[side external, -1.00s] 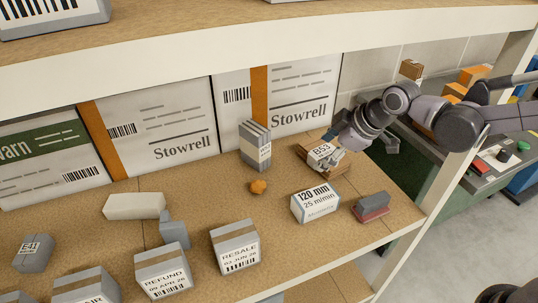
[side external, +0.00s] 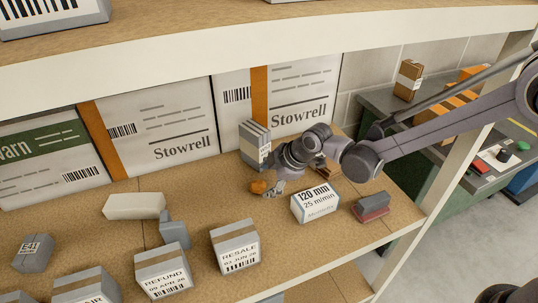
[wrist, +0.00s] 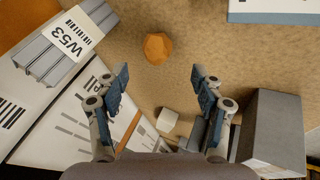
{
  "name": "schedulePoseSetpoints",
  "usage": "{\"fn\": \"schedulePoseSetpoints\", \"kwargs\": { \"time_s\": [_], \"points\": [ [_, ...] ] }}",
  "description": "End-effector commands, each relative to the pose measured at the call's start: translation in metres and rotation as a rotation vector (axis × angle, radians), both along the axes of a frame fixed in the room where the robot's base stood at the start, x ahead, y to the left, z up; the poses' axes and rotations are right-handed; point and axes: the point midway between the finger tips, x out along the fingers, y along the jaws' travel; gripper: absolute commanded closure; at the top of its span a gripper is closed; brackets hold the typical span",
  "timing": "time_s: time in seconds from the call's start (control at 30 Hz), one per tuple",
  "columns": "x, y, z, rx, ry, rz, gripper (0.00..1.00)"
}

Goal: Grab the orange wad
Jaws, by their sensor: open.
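The orange wad (side external: 258,187) is a small crumpled lump on the cork-coloured shelf board (side external: 190,212). In the wrist view the wad (wrist: 157,47) lies beyond the fingertips, near the middle line between them. My gripper (side external: 270,188) is right beside the wad in the side view, on its right. In the wrist view my gripper (wrist: 159,77) is open, with its two blue-padded fingers apart and nothing between them. The side view does not show clearly whether a finger touches the wad.
A grey ribbed W53 block (wrist: 65,43) stands close to the wad, behind it in the side view. The 120 mm box (side external: 316,203) is to the right of my gripper. Several grey boxes, including the RESALE box (side external: 235,245), stand left and front. Stowrell cartons (side external: 163,127) line the back.

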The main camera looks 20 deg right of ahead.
Motion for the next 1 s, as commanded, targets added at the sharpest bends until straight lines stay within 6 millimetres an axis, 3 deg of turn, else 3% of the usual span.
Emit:
{"fn": "schedulePoseSetpoints", "kwargs": {
  "time_s": [0.27,0.7,1.0],
  "points": [
    [0.007,0.004,-0.012,0.000,0.000,0.000,0.32],
    [0.032,0.017,-0.047,0.000,0.000,-0.001,0.32],
    [0.033,0.017,-0.049,0.000,0.000,-0.001,0.32]
  ]
}}
